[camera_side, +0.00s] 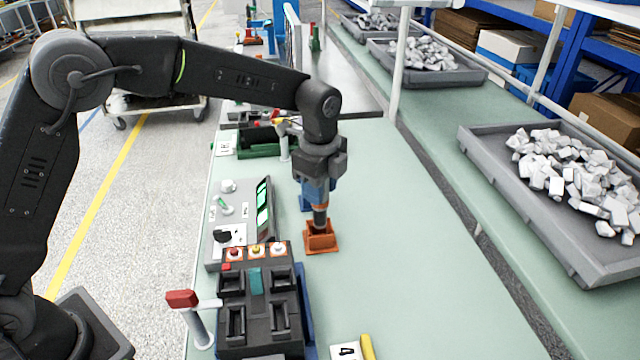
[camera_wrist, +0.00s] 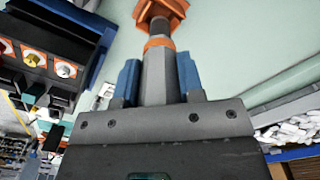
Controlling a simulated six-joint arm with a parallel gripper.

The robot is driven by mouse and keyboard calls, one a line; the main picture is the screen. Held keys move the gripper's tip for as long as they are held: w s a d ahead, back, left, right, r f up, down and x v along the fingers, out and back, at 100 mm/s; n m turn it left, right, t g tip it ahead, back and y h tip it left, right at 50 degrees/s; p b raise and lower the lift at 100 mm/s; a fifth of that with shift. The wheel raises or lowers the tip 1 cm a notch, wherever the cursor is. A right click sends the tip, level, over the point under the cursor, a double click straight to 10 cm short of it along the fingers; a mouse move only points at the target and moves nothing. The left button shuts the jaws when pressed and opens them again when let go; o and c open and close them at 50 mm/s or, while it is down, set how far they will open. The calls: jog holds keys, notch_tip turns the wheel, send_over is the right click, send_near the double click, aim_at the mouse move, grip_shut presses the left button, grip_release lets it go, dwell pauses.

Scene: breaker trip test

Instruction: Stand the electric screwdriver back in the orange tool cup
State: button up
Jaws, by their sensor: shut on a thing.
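The electric screwdriver (camera_side: 320,216) is grey and dark with an orange ring. It points down in my gripper (camera_side: 319,190), which is shut on its body between blue fingers. In the side view its lower end meets the orange tool cup (camera_side: 321,243) on the bench. In the wrist view the screwdriver (camera_wrist: 158,62) runs from between the fingers of my gripper (camera_wrist: 158,80) to the orange cup (camera_wrist: 172,8), partly cut off by the frame edge. Its dark lower end overlaps the cup opening. How deep the tip sits inside is hidden.
A black test fixture (camera_side: 258,309) with coloured buttons stands left of the cup, with a red-handled lever (camera_side: 188,303) beside it. A panel with a screen (camera_side: 263,205) is behind. Grey trays of white parts (camera_side: 590,225) lie right. The green bench right of the cup is clear.

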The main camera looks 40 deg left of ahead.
jog(key=shift+f, duration=2.45)
jog(key=o, duration=1.1)
jog(key=shift+c, duration=0.2)
jog(key=shift+f, duration=0.1)
notch_tip(320, 180, up, 13)
jog(key=shift+r, duration=0.5)
